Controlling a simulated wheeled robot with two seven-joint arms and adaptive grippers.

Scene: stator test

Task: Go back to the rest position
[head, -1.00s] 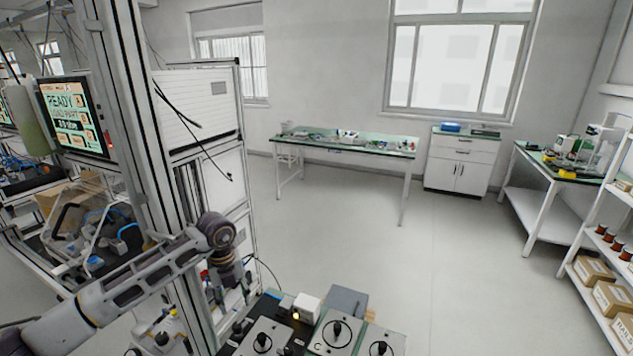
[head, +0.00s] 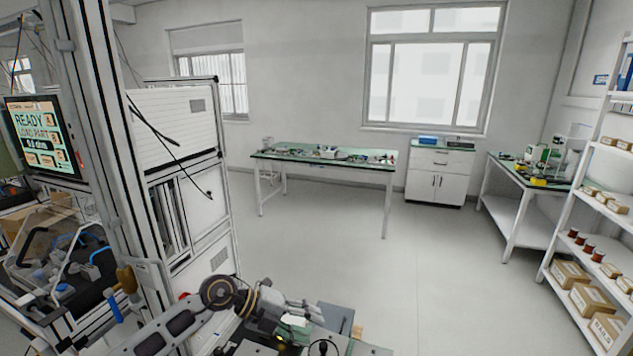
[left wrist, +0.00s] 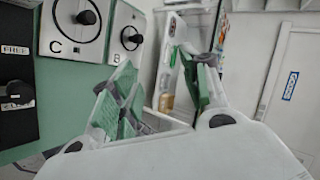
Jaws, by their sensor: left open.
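My left gripper (head: 305,318) is at the bottom middle of the head view, at the end of my left arm, above the near bench with the dial panel. In the left wrist view its two green-padded fingers (left wrist: 160,92) stand apart with nothing between them. Grey dial plates (left wrist: 72,25) with black knobs show at the left of that view, beside the fingers and apart from them. My right gripper is in neither view.
A test station with a screen (head: 42,135) reading READY, LOAD PART and a tall metal frame (head: 95,150) stand close on the left. A long table (head: 330,161), a white cabinet (head: 437,175) and shelves (head: 590,230) are farther off. The middle floor is clear.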

